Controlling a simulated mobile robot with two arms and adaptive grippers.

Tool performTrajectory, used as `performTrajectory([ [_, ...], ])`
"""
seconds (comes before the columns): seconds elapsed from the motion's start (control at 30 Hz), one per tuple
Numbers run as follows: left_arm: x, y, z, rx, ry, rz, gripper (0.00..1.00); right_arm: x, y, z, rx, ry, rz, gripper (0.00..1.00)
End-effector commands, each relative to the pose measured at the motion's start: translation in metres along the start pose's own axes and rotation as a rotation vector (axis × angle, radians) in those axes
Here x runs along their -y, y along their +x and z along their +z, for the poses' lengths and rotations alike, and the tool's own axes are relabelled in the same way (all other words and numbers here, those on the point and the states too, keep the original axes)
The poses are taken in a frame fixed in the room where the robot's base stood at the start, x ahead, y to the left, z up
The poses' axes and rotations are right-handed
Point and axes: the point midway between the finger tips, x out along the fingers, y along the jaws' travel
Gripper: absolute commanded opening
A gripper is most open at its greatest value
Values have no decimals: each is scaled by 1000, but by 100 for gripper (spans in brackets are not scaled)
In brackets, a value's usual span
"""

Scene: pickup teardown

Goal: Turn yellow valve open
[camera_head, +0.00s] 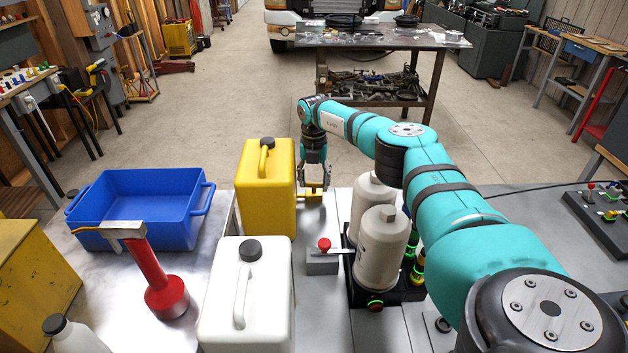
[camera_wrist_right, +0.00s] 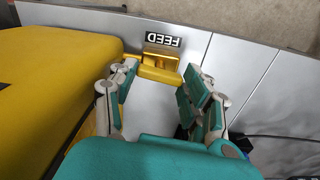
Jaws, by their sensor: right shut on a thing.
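The yellow valve (camera_head: 312,196) is small and low on the metal bench, just right of the yellow jug. In the right wrist view the yellow valve (camera_wrist_right: 160,69) shows between my finger ends, below an upside-down FEED label (camera_wrist_right: 163,39). My right gripper (camera_head: 314,178) reaches down to it from above. In the right wrist view my right gripper (camera_wrist_right: 158,82) has one finger on each side of the valve and is shut on it. The exact contact and the handle's angle are hard to make out. My left gripper is not in view.
A yellow jug (camera_head: 266,200) stands close left of my right gripper. A white jug (camera_head: 245,310) stands nearer. A small red-knobbed lever (camera_head: 323,245) and two beige canisters (camera_head: 382,255) are to the right.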

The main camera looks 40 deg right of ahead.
Motion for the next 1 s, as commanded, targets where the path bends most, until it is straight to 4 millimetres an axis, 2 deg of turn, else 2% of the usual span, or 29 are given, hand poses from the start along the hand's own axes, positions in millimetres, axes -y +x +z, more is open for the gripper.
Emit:
performTrajectory([
  [0.37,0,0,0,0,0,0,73,0,0,0,0,-3,2,17],
  [0.4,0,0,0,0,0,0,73,0,0,0,0,-3,2,54],
  [0.57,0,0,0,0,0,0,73,0,0,0,1,-3,2,73],
  [0.87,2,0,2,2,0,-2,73,-2,-1,0,1,-4,4,73],
  [1.0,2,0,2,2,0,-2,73,-2,-9,0,2,-4,7,73],
])
